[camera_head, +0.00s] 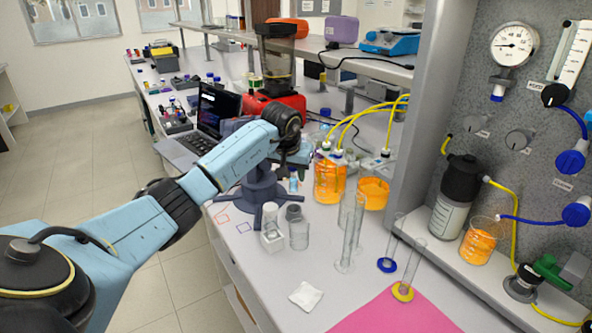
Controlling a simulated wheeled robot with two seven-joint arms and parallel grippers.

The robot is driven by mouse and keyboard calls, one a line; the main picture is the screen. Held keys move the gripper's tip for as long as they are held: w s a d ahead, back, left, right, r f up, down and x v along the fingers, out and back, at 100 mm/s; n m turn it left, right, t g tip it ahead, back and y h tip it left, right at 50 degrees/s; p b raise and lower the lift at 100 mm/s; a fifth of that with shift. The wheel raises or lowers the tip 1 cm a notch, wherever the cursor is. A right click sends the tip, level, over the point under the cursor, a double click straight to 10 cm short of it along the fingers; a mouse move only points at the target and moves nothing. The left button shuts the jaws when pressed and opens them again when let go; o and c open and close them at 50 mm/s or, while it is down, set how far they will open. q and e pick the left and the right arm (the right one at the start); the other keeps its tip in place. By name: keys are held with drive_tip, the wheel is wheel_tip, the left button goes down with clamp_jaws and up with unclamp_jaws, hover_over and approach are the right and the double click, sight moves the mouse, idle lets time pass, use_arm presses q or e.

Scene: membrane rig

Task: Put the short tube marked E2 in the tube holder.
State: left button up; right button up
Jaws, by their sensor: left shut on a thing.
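My left arm reaches in from the left and bends down at the wrist. Its gripper (294,165) is over the bench, shut on a small clear tube with a bluish top (293,182), which looks upright. No E2 mark can be read at this size. The fingertips are small and partly hidden by the wrist. A dark blue-grey stand with spread feet (262,190) is just left of the held tube; I cannot tell whether it is the tube holder. My right gripper is not in view.
Clear vessels (298,232) and tall cylinders (350,235) stand in front. Orange-filled bottles (330,180) with yellow hoses stand behind. A laptop (216,112) is left. A pink mat (395,315) has clear room.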

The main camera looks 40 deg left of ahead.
sight(295, 188)
use_arm(q)
drive_tip(key=shift+w+d+f+b, duration=0.1)
drive_tip(key=shift+f+b, duration=1.65)
drive_tip(key=shift+f, duration=0.85)
drive_tip(key=shift+f+b, duration=1.15)
drive_tip(key=shift+f, duration=0.7)
drive_tip(key=shift+f, duration=0.15)
